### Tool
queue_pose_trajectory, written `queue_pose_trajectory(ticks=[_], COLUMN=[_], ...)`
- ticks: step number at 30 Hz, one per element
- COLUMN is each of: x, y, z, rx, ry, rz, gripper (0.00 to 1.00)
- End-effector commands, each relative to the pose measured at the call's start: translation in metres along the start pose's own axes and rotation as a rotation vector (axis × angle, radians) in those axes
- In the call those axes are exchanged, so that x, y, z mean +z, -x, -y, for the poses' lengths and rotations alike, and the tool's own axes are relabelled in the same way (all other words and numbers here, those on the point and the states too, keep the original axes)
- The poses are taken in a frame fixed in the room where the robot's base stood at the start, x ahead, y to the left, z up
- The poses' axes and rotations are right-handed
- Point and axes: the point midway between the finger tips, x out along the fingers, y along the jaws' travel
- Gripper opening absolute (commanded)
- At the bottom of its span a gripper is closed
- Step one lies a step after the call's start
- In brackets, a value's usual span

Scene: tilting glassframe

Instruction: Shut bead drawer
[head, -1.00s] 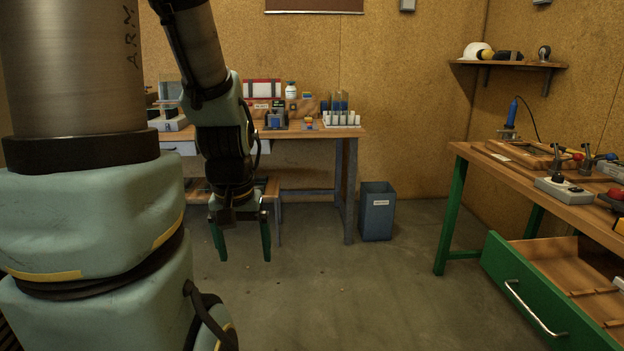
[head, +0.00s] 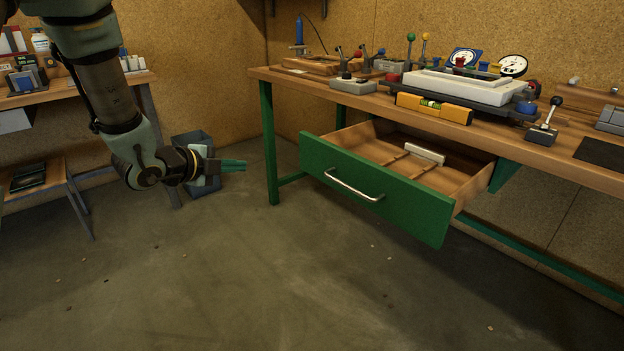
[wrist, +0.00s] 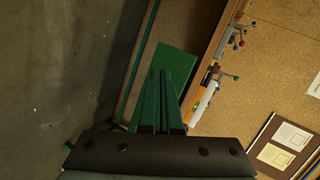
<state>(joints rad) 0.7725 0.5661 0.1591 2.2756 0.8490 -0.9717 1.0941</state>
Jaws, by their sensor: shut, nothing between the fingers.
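The bead drawer (head: 375,190) has a green front and a wooden inside, and hangs open under the right-hand bench. A silver bar handle (head: 354,186) runs along its front. Inside lie low wooden dividers and a small white block (head: 425,151). My gripper (head: 243,165) is shut and empty, to the left of the drawer, with clear air between them. In the wrist view my gripper's green fingers (wrist: 163,75) are together, and the green drawer front (wrist: 176,66) shows just beyond their tips.
The bench (head: 540,152) carries a white-topped frame device (head: 465,86), a yellow level (head: 434,108), gauges and levers. A green bench leg (head: 269,145) stands left of the drawer. A grey bin (head: 196,141) is behind my gripper. The floor before the drawer is clear.

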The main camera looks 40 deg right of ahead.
Motion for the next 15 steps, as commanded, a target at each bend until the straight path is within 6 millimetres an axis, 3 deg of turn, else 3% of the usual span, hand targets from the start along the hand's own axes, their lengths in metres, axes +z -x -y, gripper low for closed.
queue_pose_trajectory(ticks=[1,3,6,11,15], x=[-0.024,-0.050,-0.071,-0.082,-0.088], y=[-0.019,-0.030,-0.037,-0.046,-0.066], z=[-0.011,-0.014,-0.015,-0.013,-0.012], rx=[-0.026,-0.063,-0.099,-0.113,-0.111], ry=[-0.084,-0.174,-0.245,-0.269,-0.268], rz=[-0.089,-0.182,-0.257,-0.285,-0.284], gripper=[0.00,0.00,0.00,0.00,0.00])
